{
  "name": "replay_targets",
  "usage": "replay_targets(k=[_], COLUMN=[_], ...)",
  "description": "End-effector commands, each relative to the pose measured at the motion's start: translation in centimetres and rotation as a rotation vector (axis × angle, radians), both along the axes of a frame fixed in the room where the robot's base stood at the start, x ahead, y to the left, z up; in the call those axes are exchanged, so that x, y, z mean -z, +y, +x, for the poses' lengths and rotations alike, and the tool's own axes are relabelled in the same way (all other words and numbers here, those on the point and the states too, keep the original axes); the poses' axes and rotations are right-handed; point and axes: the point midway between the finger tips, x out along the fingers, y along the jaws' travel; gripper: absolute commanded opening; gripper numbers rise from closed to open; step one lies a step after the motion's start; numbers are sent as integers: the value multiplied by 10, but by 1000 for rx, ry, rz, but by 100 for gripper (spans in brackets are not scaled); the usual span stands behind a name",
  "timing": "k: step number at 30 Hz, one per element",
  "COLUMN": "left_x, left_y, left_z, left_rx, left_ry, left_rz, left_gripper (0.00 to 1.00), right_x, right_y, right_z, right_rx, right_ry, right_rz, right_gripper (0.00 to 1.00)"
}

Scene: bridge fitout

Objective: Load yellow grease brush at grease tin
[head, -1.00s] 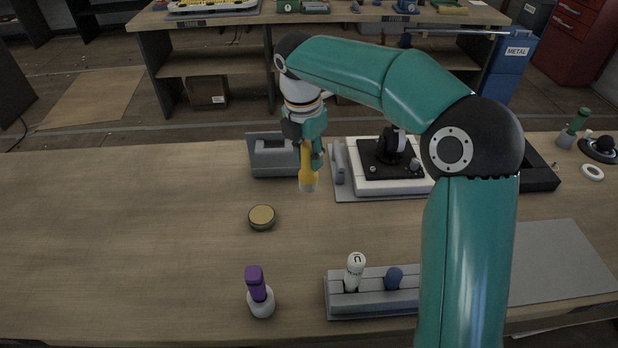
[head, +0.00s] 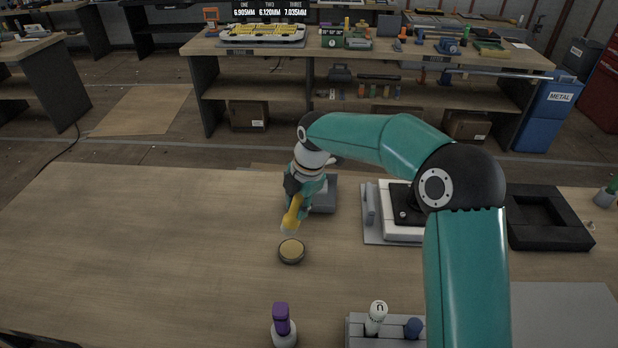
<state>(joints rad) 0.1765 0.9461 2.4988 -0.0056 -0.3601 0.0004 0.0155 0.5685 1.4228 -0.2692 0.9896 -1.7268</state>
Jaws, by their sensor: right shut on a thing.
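The yellow grease brush (head: 292,215) is held in my right gripper (head: 298,197), which is shut on its handle. The brush is tilted, with its pale tip down and to the left. The tip appears just above and behind the grease tin (head: 291,250), a low round tin with a yellowish top, on the bench. I cannot tell whether the tip touches the tin; a small gap shows in the picture. My left gripper is not in view.
A purple-topped bottle (head: 283,326) stands in front of the tin. A grey rack (head: 358,330) holds a white and a blue item. A grey block (head: 325,195) is behind the gripper, and a white fixture (head: 388,225) is to the right. The bench's left side is clear.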

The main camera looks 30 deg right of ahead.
Motion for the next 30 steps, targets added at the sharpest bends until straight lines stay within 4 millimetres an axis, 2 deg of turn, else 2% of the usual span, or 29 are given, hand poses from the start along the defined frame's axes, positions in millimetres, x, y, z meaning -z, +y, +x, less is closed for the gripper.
replay_targets(k=[5,11,24,30], left_x=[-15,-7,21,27], left_y=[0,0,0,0], left_z=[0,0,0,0], left_rx=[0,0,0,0], left_ry=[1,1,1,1], left_rz=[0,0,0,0], left_gripper=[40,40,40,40], right_x=[6,16,57,67], right_y=[-9,-9,-9,-9], right_z=[-8,-7,-8,-8], right_rx=[20,19,19,19], right_ry=[-29,-44,-42,-42], right_rz=[47,68,67,67], right_gripper=[0,0,0,0])
